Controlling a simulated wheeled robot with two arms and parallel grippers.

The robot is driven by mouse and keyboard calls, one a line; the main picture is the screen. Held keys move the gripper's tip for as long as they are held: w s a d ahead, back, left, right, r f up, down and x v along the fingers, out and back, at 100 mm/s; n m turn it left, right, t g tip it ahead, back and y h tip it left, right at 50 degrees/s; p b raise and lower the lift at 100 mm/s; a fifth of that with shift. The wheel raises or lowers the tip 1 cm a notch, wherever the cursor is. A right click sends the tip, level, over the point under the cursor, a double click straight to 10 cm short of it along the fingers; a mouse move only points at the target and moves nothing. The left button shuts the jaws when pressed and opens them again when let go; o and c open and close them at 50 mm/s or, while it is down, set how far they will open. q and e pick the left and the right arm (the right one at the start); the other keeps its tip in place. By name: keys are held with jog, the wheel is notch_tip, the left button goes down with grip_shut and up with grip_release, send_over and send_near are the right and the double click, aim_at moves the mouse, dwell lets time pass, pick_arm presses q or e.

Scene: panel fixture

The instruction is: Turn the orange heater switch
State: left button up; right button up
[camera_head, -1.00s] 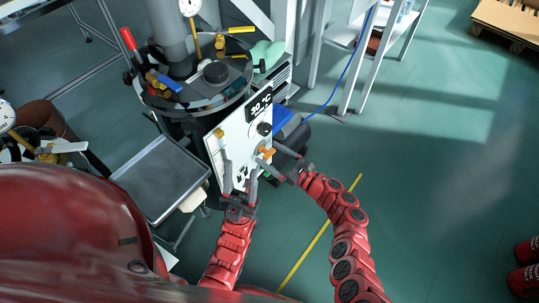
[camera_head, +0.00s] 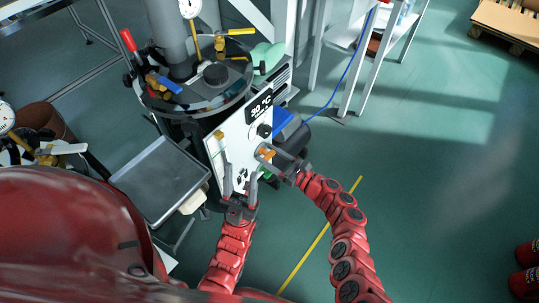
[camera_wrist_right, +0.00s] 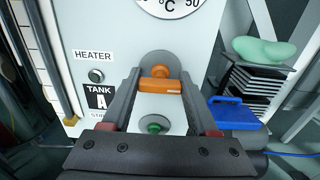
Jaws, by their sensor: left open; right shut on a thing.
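The orange heater switch (camera_wrist_right: 160,87) is on the white panel (camera_wrist_right: 120,25), right of the HEATER label. Its bar lies about level in the right wrist view. My right gripper (camera_wrist_right: 160,90) is shut on it, one finger at each end of the bar. In the head view the switch (camera_head: 267,154) is small and partly hidden by the right gripper (camera_head: 268,156). My left gripper (camera_head: 240,176) is open and empty in front of the panel's lower part, its fingers pointing up.
A green button (camera_wrist_right: 153,128) is below the switch, between my right fingers. A grey tray (camera_head: 160,180) stands left of the panel. A blue object (camera_wrist_right: 232,113) is to the right.

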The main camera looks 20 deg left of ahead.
jog(key=shift+f, duration=0.1)
jog(key=n+b, duration=0.2)
jog(key=shift+f+n, duration=0.15)
jog(key=shift+n, duration=0.25)
jog(key=n+b, duration=0.4)
jog(key=n, duration=0.1)
jog(key=shift+n, duration=0.3)
jog(key=n+b, duration=0.5)
jog(key=shift+f, duration=0.1)
jog(key=n+b, duration=0.2)
jog(key=shift+n, duration=0.3)
jog(key=shift+n+b, duration=1)
jog(key=shift+b, duration=0.1)
jog(key=shift+r, duration=0.2)
jog(key=o, duration=1.4)
